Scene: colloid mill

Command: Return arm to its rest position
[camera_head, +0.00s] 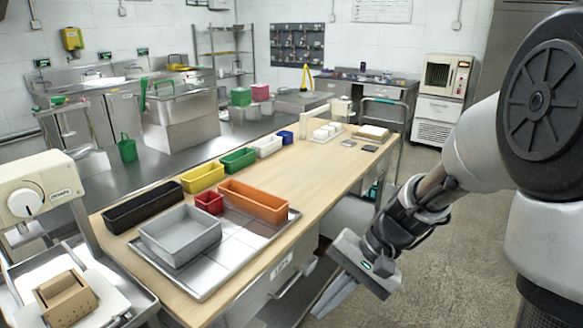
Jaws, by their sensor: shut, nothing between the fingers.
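My arm (478,150) comes in from the right side of the view and reaches down and left. My gripper (333,297) hangs low beyond the front edge of the wooden table, over the floor, pointing down and left. Its fingers look closed together and hold nothing. The gripper appears apart from the table, though the exact gap cannot be told from this one view.
The wooden table (318,172) bears a metal tray (215,283) with a grey bin (180,236), an orange bin (254,202) and a red bin (209,203). A cream machine (40,195) stands at left. Open floor (450,262) lies right of the gripper.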

